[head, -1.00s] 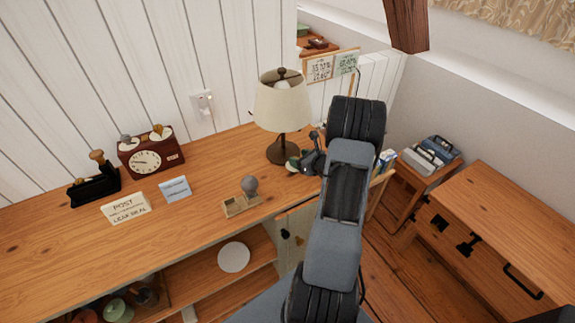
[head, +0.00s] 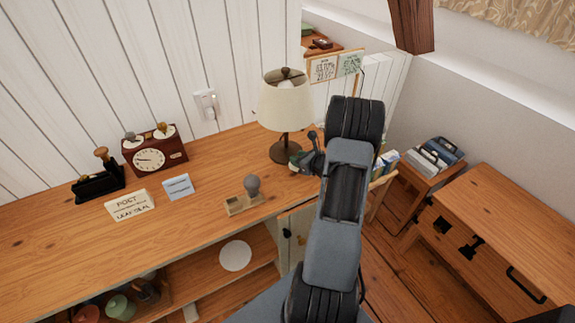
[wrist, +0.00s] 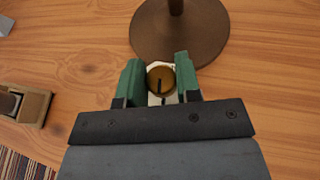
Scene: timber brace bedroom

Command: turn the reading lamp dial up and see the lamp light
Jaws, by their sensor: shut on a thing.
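The reading lamp (head: 285,105) has a cream shade on a dark bronze base and stands at the right part of the wooden counter. Its shade shows no clear glow. The round lamp base (wrist: 180,32) also shows in the wrist view. The dial (wrist: 161,79) is a small brass-coloured knob with a dark line, on a pale mount in front of the base. My gripper (wrist: 160,78) has green fingers on either side of the dial and is shut on it. In the head view my gripper (head: 303,162) is small and partly hides the dial area.
A wooden block with a grey ball knob (head: 252,187) stands left of my gripper. A red-brown clock (head: 153,155), a black stamp holder (head: 98,182) and two cards (head: 130,204) stand farther left. A wall switch (head: 207,103) is behind.

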